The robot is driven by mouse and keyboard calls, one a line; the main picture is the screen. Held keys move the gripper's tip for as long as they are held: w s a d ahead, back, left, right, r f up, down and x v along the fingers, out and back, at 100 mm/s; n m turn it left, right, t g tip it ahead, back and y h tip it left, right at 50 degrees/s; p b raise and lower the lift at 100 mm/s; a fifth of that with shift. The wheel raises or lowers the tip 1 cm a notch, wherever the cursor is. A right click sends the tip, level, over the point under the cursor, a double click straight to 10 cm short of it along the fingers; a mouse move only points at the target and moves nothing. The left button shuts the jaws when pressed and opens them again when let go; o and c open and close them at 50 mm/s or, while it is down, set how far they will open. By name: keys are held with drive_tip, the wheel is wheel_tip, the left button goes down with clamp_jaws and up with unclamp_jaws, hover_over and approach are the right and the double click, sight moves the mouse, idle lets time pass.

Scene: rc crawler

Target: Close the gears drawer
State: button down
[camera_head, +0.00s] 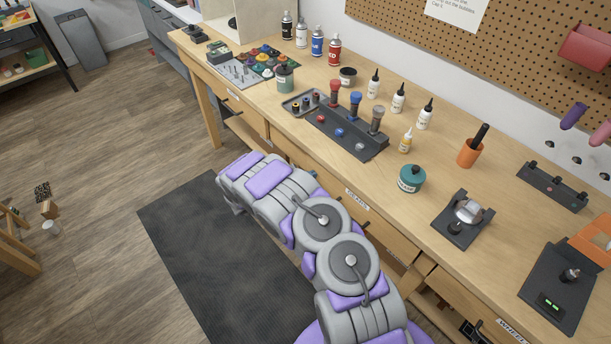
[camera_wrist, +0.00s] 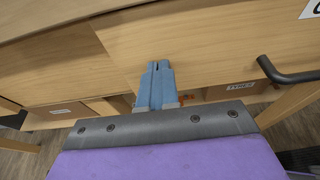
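The gears drawer (camera_head: 380,229) is in the bench front below the tabletop, partly hidden by my arm in the head view. Its label (camera_head: 357,199) is small and hard to read there. In the wrist view, a wide wooden drawer front (camera_wrist: 215,45) fills the upper right, with a cut-off label starting with "G" (camera_wrist: 311,9) and a dark handle (camera_wrist: 288,74). My gripper (camera_wrist: 157,66) has its blue fingers together, empty, in front of this drawer's lower left part. I cannot tell whether they touch it. How far the drawer stands out is unclear. My gripper is hidden in the head view.
A drawer labelled "TIRES" (camera_wrist: 238,88) is lower in the bench. Another labelled drawer (camera_head: 509,330) is at the right. The benchtop holds bottles, a dark tool rack (camera_head: 345,130), a teal jar (camera_head: 411,179) and an orange cup (camera_head: 470,152). A dark mat (camera_head: 200,250) covers open floor.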

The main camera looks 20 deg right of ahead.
drive_tip(key=w+a+f+p+v, duration=0.1)
drive_tip(key=p+v, duration=0.2)
drive_tip(key=v, duration=1.1)
drive_tip(key=s+d+r+m+g+y, duration=0.1)
drive_tip(key=s+d+r+m+g, duration=0.1)
drive_tip(key=s+d+r+m, duration=0.4)
drive_tip(key=s+d+r+m+g, duration=0.2)
drive_tip(key=s+d+r+g, duration=0.1)
drive_tip(key=r, duration=0.6)
drive_tip(key=s+d+r+m+g+y, duration=0.1)
drive_tip(key=s+d+r+m+g, duration=0.15)
drive_tip(key=s+d+r, duration=0.35)
drive_tip(key=s+a+r+m+g+y, duration=0.1)
drive_tip(key=s+a+r+m+y, duration=0.2)
drive_tip(key=s, duration=0.4)
drive_tip(key=s+a+r+m+y, duration=0.2)
drive_tip(key=s+r+m, duration=0.3)
drive_tip(key=s, duration=0.2)
drive_tip(key=s+a+r+m+t+y, duration=0.1)
drive_tip(key=s+a+m+t+y, duration=0.1)
drive_tip(key=s+a+y, duration=0.4)
drive_tip(key=s+a+m, duration=0.1)
drive_tip(key=s+a, duration=0.4)
drive_tip(key=s, duration=0.3)
drive_tip(key=shift+a+r+y, duration=0.2)
drive_tip(key=shift+y, duration=0.2)
